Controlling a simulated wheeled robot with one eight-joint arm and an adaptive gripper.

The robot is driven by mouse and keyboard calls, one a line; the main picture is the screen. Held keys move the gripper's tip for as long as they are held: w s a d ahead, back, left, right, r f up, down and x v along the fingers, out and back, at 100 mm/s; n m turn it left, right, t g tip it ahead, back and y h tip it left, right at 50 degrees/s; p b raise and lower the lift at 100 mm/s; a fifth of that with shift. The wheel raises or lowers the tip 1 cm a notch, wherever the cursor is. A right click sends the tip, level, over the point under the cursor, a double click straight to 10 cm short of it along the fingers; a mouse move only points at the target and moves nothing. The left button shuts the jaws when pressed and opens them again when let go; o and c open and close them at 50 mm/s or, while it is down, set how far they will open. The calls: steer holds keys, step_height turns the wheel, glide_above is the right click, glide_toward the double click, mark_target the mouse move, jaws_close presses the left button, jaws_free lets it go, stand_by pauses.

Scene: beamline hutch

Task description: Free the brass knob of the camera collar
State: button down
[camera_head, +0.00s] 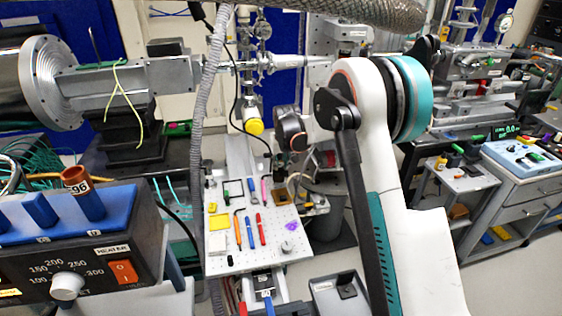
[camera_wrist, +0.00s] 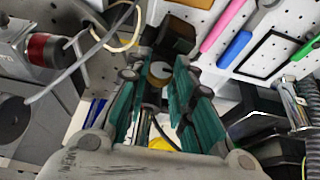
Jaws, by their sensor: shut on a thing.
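My gripper (camera_wrist: 158,75) has teal-padded fingers in the middle of the wrist view. It is shut on a small round brass-coloured knob (camera_wrist: 160,72), which shows between the fingertips. The camera collar around the knob is mostly hidden by the fingers, and I cannot make out its outline. A grey block with a red-ringed cylinder (camera_wrist: 46,49) is left of the fingers, with a loop of cable beside it. In the head view my wrist is above the right edge of the perforated board; the fingertips and knob cannot be made out there.
The perforated board (camera_head: 262,258) holds several hand tools, including a red pen-like tool (camera_head: 260,229). A grey hose (camera_head: 211,90) hangs left of it. A heater box (camera_head: 110,262) stands at the front left. A blue-topped cabinet (camera_head: 525,165) stands at the right, with open floor before it.

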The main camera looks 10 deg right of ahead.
steer(key=c, duration=1.4)
jaws_free()
steer(key=shift+r, duration=0.1)
steer(key=v, duration=1.1)
steer(key=shift+s+r, duration=0.25)
steer(key=shift+r, duration=0.1)
steer(key=s+r+t, duration=0.1)
steer(key=s+r, duration=0.5)
steer(key=s, duration=0.5)
steer(key=s+r, duration=0.5)
steer(key=s, duration=0.6)
steer(key=s+f+t, duration=0.1)
steer(key=s+f, duration=0.1)
steer(key=s, duration=0.8)
steer(key=s+f, duration=0.3)
steer(key=s, duration=0.7)
steer(key=shift+s+d+t, duration=0.2)
steer(key=shift+s+t, duration=0.05)
steer(key=shift+t, duration=0.15)
